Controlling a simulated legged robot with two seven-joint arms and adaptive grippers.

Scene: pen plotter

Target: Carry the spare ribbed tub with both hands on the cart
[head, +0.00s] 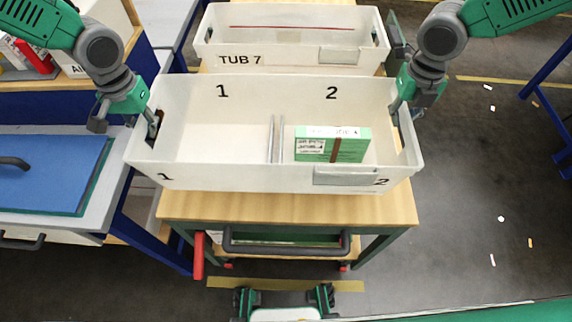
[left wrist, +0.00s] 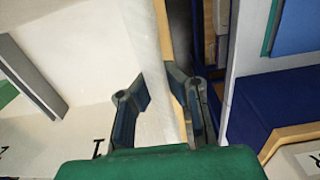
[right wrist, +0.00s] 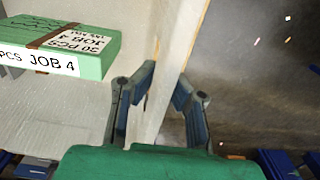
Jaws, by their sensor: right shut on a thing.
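A white two-compartment tub (head: 215,174), marked 1 and 2, is at the cart's top. I cannot tell whether it rests there or hangs just above. My left gripper (head: 153,122) has its fingers on both sides of the tub's left end wall; the wall shows between them (left wrist: 163,100) in the left wrist view. My right gripper (head: 401,103) is shut on the right end wall, also seen in the right wrist view (right wrist: 165,95). A green JOB 4 box (head: 349,150) lies in compartment 2. Compartment 1 is empty. Another white tub, TUB 7 (head: 282,60), stands behind.
The wooden-topped cart (head: 285,208) has a dark front handle (head: 285,245) and a red lever (head: 198,257). A bench with a blue mat (head: 45,172) is at the left. Open floor (head: 470,200) with small scraps lies at the right.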

